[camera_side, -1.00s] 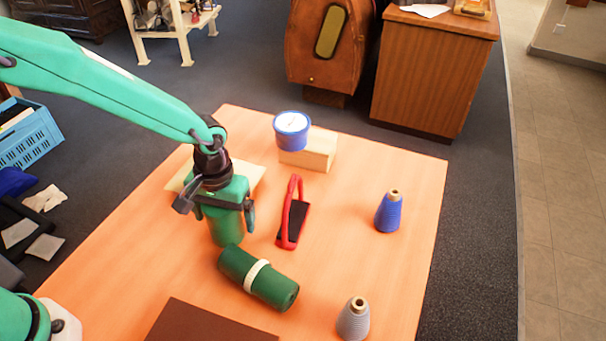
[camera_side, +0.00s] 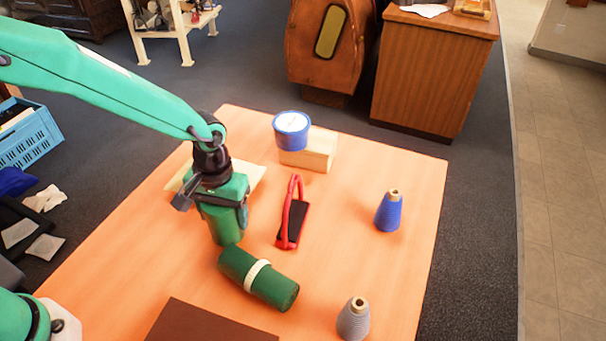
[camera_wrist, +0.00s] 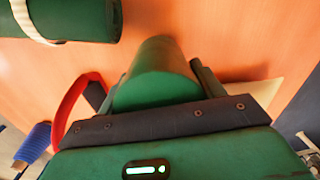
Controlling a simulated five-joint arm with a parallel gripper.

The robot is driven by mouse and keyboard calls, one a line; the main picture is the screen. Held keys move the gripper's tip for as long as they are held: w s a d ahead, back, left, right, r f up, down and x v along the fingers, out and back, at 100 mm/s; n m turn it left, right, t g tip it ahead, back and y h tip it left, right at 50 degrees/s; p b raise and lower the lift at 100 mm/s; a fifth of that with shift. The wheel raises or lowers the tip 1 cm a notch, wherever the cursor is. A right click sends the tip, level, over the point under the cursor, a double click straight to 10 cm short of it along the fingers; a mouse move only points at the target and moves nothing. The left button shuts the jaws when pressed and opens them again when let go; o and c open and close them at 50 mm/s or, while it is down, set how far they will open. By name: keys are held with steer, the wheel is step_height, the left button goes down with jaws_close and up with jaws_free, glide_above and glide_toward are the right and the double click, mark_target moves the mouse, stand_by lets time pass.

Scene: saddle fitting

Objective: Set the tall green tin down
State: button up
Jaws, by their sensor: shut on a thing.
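The tall green tin (camera_side: 226,226) is upright under my gripper (camera_side: 218,203) in the side view, with its upper part hidden by the jaws. My gripper is shut on it. The tin's lower end appears at or very near the orange tabletop; I cannot tell whether it touches. In the wrist view the tin (camera_wrist: 158,72) lies between the two fingers of my gripper (camera_wrist: 160,85).
A dark green roll with a pale band (camera_side: 258,278) lies close in front. A red-handled tool (camera_side: 293,214) lies to the right. A pale sheet (camera_side: 248,174) is behind. A blue tin (camera_side: 291,133), wooden block (camera_side: 318,150), blue cone (camera_side: 388,211), grey cone (camera_side: 353,320) and brown mat (camera_side: 205,322) stand around.

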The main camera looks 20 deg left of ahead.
step_height(320, 180, up, 10)
steer(key=shift+f, duration=0.25)
stand_by(0.7)
steer(key=shift+w+a+r, duration=0.15)
steer(key=shift+w+a, duration=0.05)
steer(key=shift+a, duration=0.25)
steer(key=w+a+r+m, duration=0.1)
steer(key=a+r, duration=0.1)
steer(key=a, duration=0.6)
steer(key=w+a+r, duration=0.2)
steer(key=a+r, duration=0.1)
steer(key=a, duration=0.6)
steer(key=shift+r+m, duration=0.2)
steer(key=shift+m, duration=0.2)
